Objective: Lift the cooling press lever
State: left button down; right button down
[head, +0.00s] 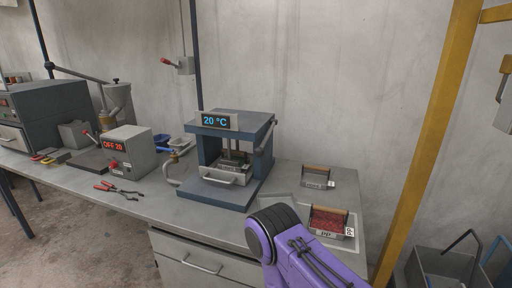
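The cooling press (226,190) is a blue frame on the bench, with a display (219,121) on top that reads 20 °C. Its lever (266,140) is a dark bar on the right side of the frame. It slants from near the top right corner down toward the front. Inside the press, a grey tray or mould with a light handle (222,179) sits under dark posts. A purple arm of mine comes in from the bottom right, in front of the bench and below the press. Neither gripper shows in the head view.
Two small moulds with wooden handles, one grey (317,178) and one red (328,221), sit right of the press. A grey control box (130,152) and red-handled pliers (116,190) lie to the left. A yellow post (428,130) stands at the right.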

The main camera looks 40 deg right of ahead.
aim_at(258, 151)
jog(key=z, duration=0.5)
jog(key=k, duration=0.6)
jog(key=z, duration=0.9)
jog(key=i, duration=0.95)
jog(key=z, duration=0.2)
